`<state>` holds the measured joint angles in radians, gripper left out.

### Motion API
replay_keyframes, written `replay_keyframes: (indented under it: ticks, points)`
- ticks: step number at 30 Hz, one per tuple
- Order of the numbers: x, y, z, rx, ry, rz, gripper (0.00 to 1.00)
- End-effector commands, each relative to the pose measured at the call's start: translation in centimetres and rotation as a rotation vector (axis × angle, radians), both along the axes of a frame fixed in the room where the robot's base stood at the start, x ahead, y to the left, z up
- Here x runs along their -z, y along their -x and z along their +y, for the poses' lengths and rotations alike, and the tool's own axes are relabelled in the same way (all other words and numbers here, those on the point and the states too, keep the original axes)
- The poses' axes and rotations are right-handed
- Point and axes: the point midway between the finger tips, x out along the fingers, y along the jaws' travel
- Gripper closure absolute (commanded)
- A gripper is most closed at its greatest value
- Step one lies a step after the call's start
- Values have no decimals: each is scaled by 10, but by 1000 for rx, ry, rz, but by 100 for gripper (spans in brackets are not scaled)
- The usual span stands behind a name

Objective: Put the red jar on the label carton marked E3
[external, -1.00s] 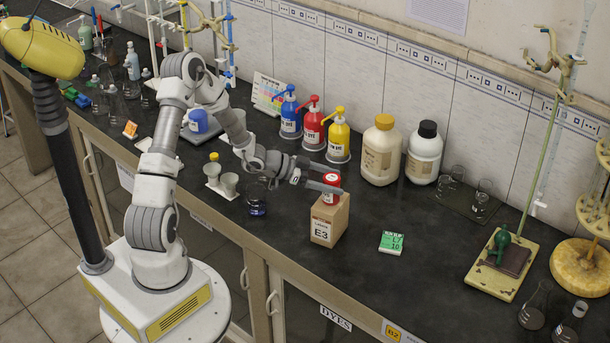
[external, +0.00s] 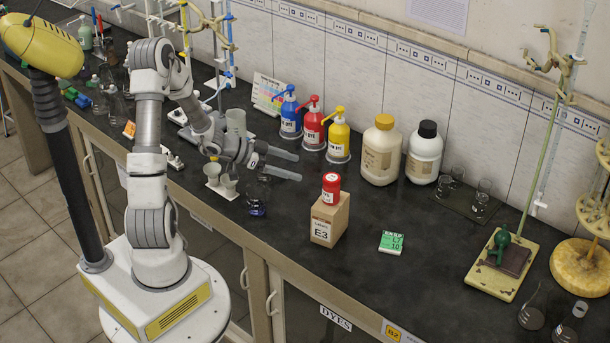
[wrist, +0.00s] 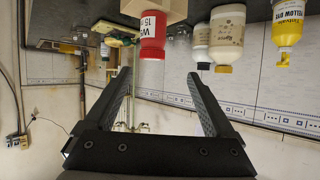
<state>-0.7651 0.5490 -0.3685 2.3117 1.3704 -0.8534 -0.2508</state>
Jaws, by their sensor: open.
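The red jar (external: 331,188) stands upright on top of the label carton marked E3 (external: 328,220), a tan box near the front edge of the bench. In the wrist view, which looks upside down, the red jar (wrist: 152,36) rests against the carton (wrist: 153,9). My gripper (external: 298,166) is open and empty, to the left of the jar and apart from it. Its two fingers (wrist: 157,85) also show in the wrist view with nothing between them.
Blue, red and yellow pump bottles (external: 313,128) stand behind my gripper. Two large bottles (external: 381,150) stand at the back. Small cups (external: 229,184) and dark glassware (external: 257,205) sit left of the carton. A green box (external: 393,242) lies to the right, with clear bench around it.

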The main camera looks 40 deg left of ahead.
Motion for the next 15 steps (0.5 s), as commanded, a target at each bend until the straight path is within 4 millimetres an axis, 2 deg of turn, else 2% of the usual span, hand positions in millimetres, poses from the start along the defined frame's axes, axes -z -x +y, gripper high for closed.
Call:
replay_keyframes:
  ticks: [5, 8, 11, 15]
  points:
    - [-22, -14, 25, -147, -229, 29, 11]
    - [-44, -14, 44, -268, -355, 55, 11]
    - [-70, -6, 60, -389, -449, 82, 11]
    - [-108, 18, 74, -552, -521, 134, 11]
